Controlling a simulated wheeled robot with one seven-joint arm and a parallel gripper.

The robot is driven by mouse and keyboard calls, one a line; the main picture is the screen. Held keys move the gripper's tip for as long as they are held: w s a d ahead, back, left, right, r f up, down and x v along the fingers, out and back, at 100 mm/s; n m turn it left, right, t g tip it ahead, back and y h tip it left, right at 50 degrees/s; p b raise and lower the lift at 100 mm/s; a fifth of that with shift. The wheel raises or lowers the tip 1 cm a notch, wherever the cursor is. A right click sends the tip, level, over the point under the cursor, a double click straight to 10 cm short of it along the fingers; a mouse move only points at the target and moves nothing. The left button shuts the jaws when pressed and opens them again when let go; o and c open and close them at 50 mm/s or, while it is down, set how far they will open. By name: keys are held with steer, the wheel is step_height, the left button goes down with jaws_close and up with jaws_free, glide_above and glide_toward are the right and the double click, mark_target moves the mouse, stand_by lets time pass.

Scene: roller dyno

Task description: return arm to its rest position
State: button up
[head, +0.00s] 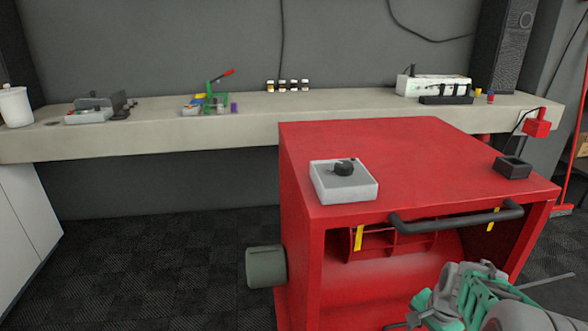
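My arm comes in at the bottom right of the head view, with my gripper (422,312) at its end, low in front of the red dyno cabinet (400,165). The gripper has teal and grey parts. Its fingertips are small and partly cut off by the bottom edge, so I cannot tell whether they are open or shut. I see no object clearly held in it. The cabinet's black handle bar (455,218) is above and behind the gripper.
A grey box with a black knob (344,180) and a small black box (512,167) sit on the cabinet. A grey-green cylinder (266,267) sticks out at its left. A long bench (160,138) along the wall carries several items. Dark floor is free at left.

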steer(key=s+a+r+n+p, duration=0.2)
steer(key=a+r+n+p, duration=0.2)
steer(key=r+p, duration=0.3)
steer(key=s+a+r+n+p, duration=0.3)
steer(key=a+r+p, duration=0.4)
steer(key=r, duration=0.8)
steer(key=s+a+r+n+p, duration=0.3)
steer(key=a+r+n+p, duration=0.2)
steer(key=r, duration=0.6)
steer(key=shift+s+a+r+t+p, duration=0.15)
steer(key=shift+a+r+t+p, duration=0.15)
steer(key=shift+p, duration=0.9)
steer(key=shift+r, duration=0.1)
steer(key=shift+r, duration=0.5)
